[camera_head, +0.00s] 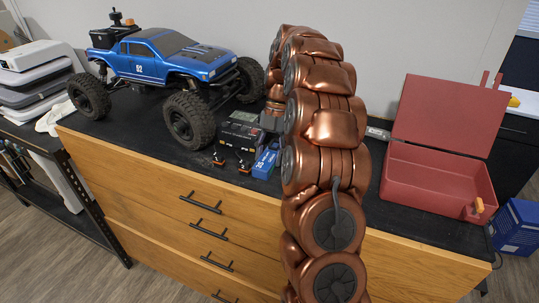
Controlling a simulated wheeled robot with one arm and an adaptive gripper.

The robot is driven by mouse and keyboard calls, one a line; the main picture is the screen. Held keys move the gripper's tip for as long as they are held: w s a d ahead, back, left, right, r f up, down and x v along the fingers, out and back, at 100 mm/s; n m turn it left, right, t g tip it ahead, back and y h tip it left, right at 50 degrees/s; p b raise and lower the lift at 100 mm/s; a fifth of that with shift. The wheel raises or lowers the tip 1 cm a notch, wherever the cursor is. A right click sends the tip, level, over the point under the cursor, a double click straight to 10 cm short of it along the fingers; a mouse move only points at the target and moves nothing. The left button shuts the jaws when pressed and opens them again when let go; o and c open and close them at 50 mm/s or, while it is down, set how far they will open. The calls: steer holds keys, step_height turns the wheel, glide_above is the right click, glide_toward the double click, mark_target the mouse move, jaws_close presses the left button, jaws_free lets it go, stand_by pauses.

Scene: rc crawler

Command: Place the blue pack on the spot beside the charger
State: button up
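The small blue pack (264,163) lies at the front of the black bench top, just left of my copper arm. The charger (240,132), a dark box with a small display, stands directly behind and left of the pack. Short leads with orange plugs (243,166) lie in front of the charger. My gripper (271,128) is left of my arm, close to the charger's right side and behind the pack. My arm hides much of it. I cannot see its fingertips clearly or tell whether it touches the pack.
A blue RC crawler (160,62) with big black tyres stands at the back left of the bench. An open red case (437,182) is on the right. A blue crate (518,228) stands beyond the bench's right end. Drawers (205,215) are below.

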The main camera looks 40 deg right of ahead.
mark_target(273, 147)
steer(key=shift+o, duration=0.2)
steer(key=shift+r, duration=0.2)
steer(key=shift+d, duration=0.1)
steer(key=shift+b+v, duration=0.35)
steer(key=shift+v, duration=0.45)
steer(key=p+v, duration=0.2)
steer(key=v, duration=0.2)
steer(key=shift+r+p, duration=0.1)
steer(key=shift+p, duration=0.25)
steer(key=shift+p+v, duration=0.8)
steer(key=shift+p, duration=0.4)
